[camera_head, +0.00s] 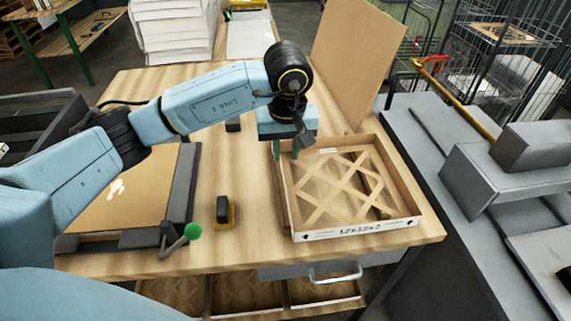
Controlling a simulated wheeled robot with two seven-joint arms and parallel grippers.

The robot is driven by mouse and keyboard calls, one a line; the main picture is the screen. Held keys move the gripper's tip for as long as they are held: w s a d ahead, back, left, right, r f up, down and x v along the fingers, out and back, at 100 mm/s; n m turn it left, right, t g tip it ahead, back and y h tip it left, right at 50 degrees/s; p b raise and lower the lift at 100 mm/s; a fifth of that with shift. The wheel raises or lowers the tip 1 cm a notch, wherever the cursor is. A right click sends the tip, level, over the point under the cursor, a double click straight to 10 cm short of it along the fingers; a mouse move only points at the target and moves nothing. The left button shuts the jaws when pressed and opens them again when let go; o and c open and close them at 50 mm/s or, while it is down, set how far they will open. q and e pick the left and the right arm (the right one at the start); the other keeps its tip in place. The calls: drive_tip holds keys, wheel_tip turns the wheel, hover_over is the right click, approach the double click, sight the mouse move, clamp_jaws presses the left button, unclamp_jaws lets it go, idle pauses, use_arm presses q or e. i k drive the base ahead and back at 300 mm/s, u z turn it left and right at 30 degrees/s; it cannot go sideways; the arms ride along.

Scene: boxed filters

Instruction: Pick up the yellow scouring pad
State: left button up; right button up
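A small block with a dark top and a yellow lower part (225,212), which looks like the yellow scouring pad, lies on the wooden table (252,250) left of the filter box. My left gripper (286,150) points down over the left rear corner of the open filter box (352,232). Its two green-tipped fingers are apart, with nothing seen between them. The gripper is behind and to the right of the pad, clear of it. My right gripper is not in view.
A cardboard panel (357,60) leans upright behind the box. A flat board in a dark frame with a green-knobbed lever (193,231) is left of the pad. A small dark block (233,124) sits farther back. Bare tabletop surrounds the pad.

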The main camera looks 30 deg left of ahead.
sight(224, 215)
drive_tip(key=u, duration=1.45)
